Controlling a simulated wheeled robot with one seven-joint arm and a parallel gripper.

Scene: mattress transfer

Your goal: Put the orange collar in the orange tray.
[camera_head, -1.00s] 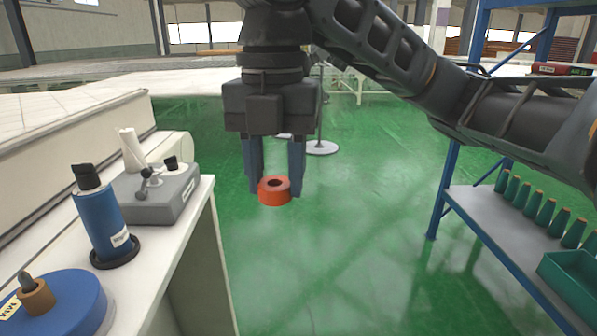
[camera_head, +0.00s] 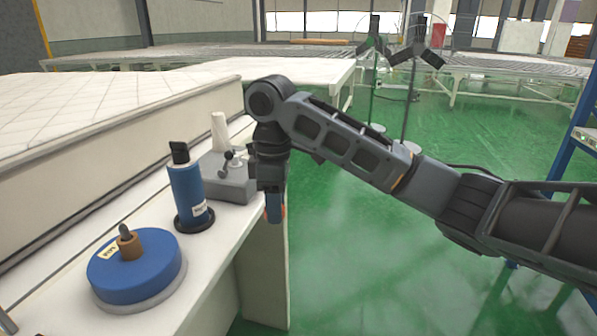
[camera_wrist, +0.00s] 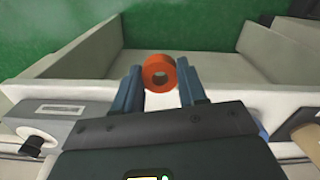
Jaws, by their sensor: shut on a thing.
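The orange collar (camera_wrist: 160,73) is a short ring with a hole through it. In the wrist view it sits between the blue fingers of my gripper (camera_wrist: 160,88), which is shut on it. In the head view my gripper (camera_head: 274,208) hangs at the right edge of the white bench, and only a sliver of the collar (camera_head: 283,211) shows behind the fingers. I see no orange tray in either current view.
On the white bench (camera_head: 222,235) stand a grey fixture (camera_head: 232,185), a blue cylinder (camera_head: 187,190) on a black base and a round blue piece (camera_head: 135,270) with a brown top. Green floor (camera_head: 370,260) lies open to the right. A blue rack (camera_head: 570,150) stands far right.

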